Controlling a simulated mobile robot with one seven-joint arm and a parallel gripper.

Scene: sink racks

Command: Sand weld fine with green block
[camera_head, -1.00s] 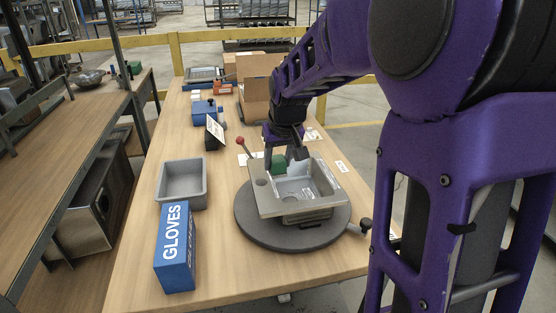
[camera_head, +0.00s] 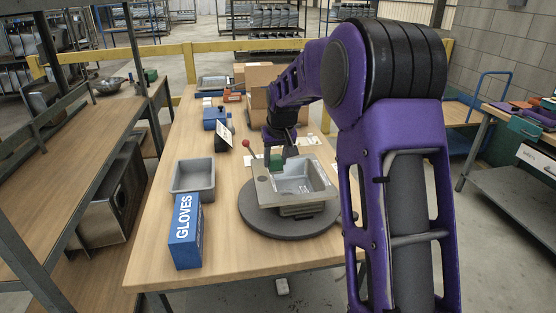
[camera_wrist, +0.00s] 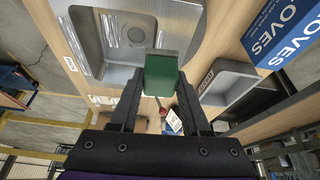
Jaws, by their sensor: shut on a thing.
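A grey metal sink (camera_head: 300,180) sits on a round dark turntable (camera_head: 262,220) on the wooden table. My gripper (camera_head: 278,152) is over the sink's back left rim, pointing down. It is shut on a green block (camera_wrist: 161,78), which sits between both fingers in the wrist view. The block (camera_head: 276,163) shows small in the head view beside the basin. In the wrist view the sink (camera_wrist: 95,72) lies beyond the block, with its drain hole and shiny streaks showing. I cannot tell whether the block touches the sink. The weld is not clearly discernible.
An empty grey bin (camera_head: 193,179) and a blue gloves box (camera_head: 186,232) stand left of the turntable. A red-knobbed lever (camera_head: 246,145) rises behind the sink. A blue device (camera_head: 214,117) and cardboard boxes (camera_head: 262,75) stand farther back. The front table (camera_head: 235,255) has bare wood.

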